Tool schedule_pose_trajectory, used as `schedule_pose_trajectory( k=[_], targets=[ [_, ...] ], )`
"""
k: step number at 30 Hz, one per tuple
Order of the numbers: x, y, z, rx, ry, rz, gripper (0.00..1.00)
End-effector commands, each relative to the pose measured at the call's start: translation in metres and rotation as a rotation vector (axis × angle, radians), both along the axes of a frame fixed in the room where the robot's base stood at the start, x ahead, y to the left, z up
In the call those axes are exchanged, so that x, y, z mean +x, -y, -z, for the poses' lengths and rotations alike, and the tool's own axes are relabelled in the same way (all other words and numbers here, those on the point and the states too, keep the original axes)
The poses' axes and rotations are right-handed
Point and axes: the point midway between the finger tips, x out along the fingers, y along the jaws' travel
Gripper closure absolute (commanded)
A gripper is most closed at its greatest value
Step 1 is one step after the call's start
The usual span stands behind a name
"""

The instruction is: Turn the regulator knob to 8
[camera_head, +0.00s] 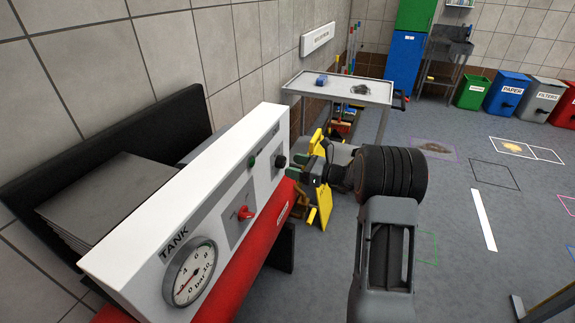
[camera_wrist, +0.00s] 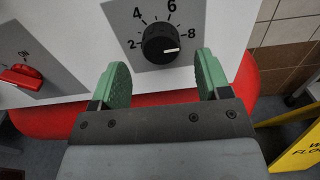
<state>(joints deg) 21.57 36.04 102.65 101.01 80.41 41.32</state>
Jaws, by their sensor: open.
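The black regulator knob (camera_wrist: 160,44) sits on a grey plate on the white panel, with the numbers 2, 4, 6 and 8 around it. Its white pointer mark is turned to the right and slightly down, a little below the 8. In the head view the knob (camera_head: 280,161) is at the panel's far end. My gripper (camera_wrist: 162,76) is open, with green pads left and right of the knob's lower side in the picture; nothing is between them. The pads look apart from the knob. In the head view my gripper (camera_head: 298,165) is close to the panel, partly hidden by my wrist.
A red switch (camera_head: 244,213) and a tank gauge (camera_head: 189,272) are on the same panel (camera_head: 110,262). A red tank (camera_head: 262,240) lies below it. A yellow floor sign (camera_head: 322,207) stands just behind my gripper. A grey trolley (camera_head: 340,88) is farther back. Floor to the right is open.

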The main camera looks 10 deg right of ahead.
Motion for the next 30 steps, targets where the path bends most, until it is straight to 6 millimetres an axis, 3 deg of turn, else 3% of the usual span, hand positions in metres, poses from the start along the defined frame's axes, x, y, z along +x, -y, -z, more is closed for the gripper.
schedule_pose_trajectory(
  k=[6, 15, 30],
  targets=[
    [-0.028, 0.038, 0.000, -0.001, -0.001, 0.003, 0.30],
    [-0.055, 0.074, 0.000, 0.000, -0.001, 0.001, 0.30],
    [-0.063, 0.083, 0.000, 0.000, -0.001, -0.002, 0.30]
  ],
)
